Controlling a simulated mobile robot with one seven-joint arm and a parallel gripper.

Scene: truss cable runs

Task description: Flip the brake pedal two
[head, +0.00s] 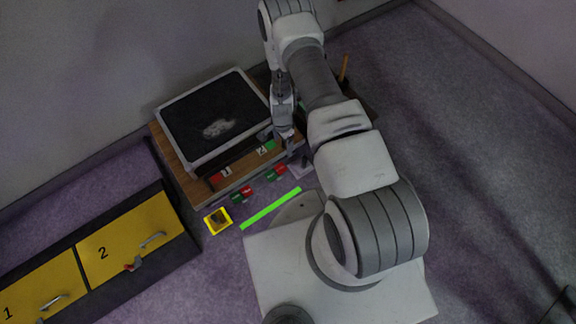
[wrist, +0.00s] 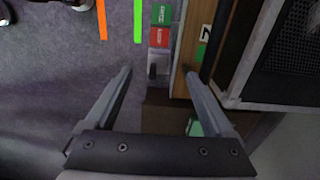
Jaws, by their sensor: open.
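The wooden unit (head: 187,172) stands against the wall with a dark mesh panel on top. Its front edge carries a red tag marked 1 (head: 226,172) and a green tag marked 2 (head: 265,147). The tag 2 also shows in the wrist view (wrist: 204,38). Beside it, a small grey part (wrist: 153,72), possibly brake pedal two, lies at the end of a strip with a green label (wrist: 161,14) and a red label (wrist: 159,38). My gripper (wrist: 158,71) is open, with its fingertips on either side of this part; contact is unclear. In the head view my arm partly hides this area.
A dark cabinet with yellow doors 1 (head: 30,300) and 2 (head: 110,247) stands at left. A green floor strip (head: 270,208) and a yellow-framed square (head: 218,220) lie before the unit.

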